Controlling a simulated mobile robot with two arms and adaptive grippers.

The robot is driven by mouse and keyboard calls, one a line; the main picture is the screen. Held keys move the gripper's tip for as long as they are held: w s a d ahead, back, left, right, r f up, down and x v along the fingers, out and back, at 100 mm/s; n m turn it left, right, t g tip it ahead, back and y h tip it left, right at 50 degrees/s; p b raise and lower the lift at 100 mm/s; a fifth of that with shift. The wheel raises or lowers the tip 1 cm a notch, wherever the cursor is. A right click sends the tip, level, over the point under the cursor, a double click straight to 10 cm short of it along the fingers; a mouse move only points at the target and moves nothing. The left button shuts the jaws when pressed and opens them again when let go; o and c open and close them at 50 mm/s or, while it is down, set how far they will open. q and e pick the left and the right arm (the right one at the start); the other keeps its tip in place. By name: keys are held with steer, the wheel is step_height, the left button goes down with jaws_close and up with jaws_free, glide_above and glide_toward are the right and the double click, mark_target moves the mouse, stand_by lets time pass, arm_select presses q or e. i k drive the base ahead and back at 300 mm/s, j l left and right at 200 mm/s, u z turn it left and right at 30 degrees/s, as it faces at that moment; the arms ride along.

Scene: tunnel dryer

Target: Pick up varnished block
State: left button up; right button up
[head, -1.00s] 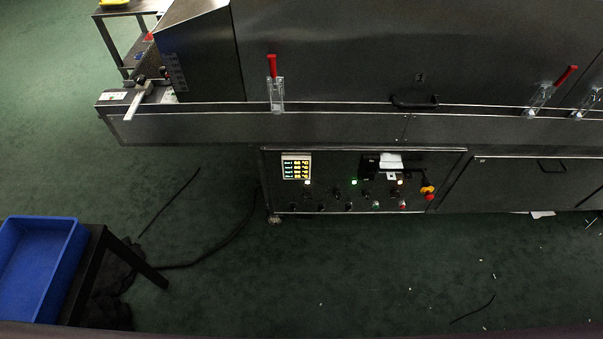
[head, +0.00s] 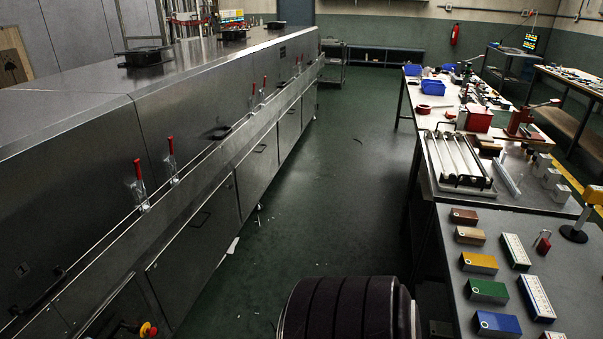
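Neither of my grippers is in view.
The near table (head: 560,275) also holds two white panels (head: 515,251) and a red padlock-like item (head: 543,241). A roller rack (head: 459,160) and blue bins (head: 432,87) stand farther back. The steel dryer (head: 200,120) lines the left; the aisle floor (head: 350,210) between is mostly clear.

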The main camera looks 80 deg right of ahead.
mark_target(457, 216)
steer(key=k+l+z, duration=0.1)
steer(key=z, duration=3.35)
steer(key=i+j+z, duration=0.1)
steer(key=z, duration=0.55)
steer(key=j, duration=0.1)
